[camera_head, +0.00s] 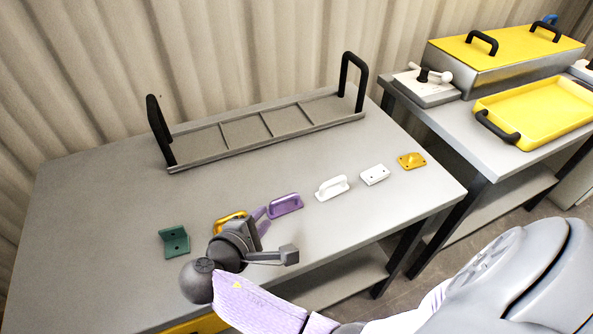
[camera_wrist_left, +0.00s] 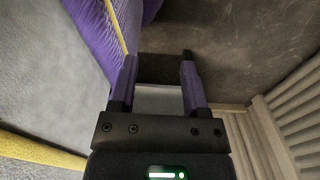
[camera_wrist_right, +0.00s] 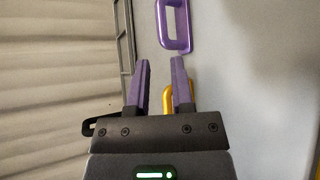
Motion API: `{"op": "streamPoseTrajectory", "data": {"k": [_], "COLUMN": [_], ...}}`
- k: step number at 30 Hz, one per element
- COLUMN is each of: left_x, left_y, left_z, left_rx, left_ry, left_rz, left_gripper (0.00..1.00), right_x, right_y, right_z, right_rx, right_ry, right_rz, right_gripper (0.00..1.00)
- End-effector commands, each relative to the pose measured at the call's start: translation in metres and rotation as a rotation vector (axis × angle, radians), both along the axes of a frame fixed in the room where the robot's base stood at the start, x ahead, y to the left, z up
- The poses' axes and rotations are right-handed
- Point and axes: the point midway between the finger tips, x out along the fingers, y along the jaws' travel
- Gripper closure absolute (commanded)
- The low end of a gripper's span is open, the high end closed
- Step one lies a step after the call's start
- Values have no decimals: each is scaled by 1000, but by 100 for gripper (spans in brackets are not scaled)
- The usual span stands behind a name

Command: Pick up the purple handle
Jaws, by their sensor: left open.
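The purple handle (camera_head: 285,206) lies on the grey table near its front edge, between the yellow handle (camera_head: 230,220) and a white handle (camera_head: 332,187). My right gripper (camera_head: 259,213) is just left of the purple handle. In the right wrist view the purple handle (camera_wrist_right: 187,30) lies beyond the fingertips (camera_wrist_right: 160,62), nearer the right finger. The fingers are apart with nothing between them. The yellow handle, partly hidden, shows by the right finger (camera_wrist_right: 167,98). My left gripper (camera_wrist_left: 157,58) is open and empty in its wrist view, away from the table top.
A green bracket (camera_head: 174,241), a white block (camera_head: 375,175) and a yellow-orange bracket (camera_head: 411,160) lie in the same row. A grey rack (camera_head: 250,150) with black handles stands behind. A yellow tray (camera_head: 535,112) and yellow-lidded tank (camera_head: 500,50) are on the right table.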

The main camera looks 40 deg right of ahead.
Motion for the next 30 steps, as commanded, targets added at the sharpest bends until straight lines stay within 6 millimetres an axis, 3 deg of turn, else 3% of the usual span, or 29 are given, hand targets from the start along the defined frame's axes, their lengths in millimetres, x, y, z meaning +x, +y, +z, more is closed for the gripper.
{"op": "streamPoseTrajectory", "data": {"k": [15,22,26,30], "left_x": [-30,-31,-29,-26], "left_y": [25,27,27,27], "left_z": [-37,-35,-35,-36], "left_rx": [43,47,47,46], "left_ry": [67,70,67,61], "left_rz": [-8,-5,-5,-5], "left_gripper": [41,41,41,41], "right_x": [38,41,41,41], "right_y": [-73,-79,-79,-79], "right_z": [-42,-40,-40,-40], "right_rx": [-4,0,-1,-1], "right_ry": [2,1,2,2], "right_rz": [-2,0,1,1], "right_gripper": [72,72,99,100]}}
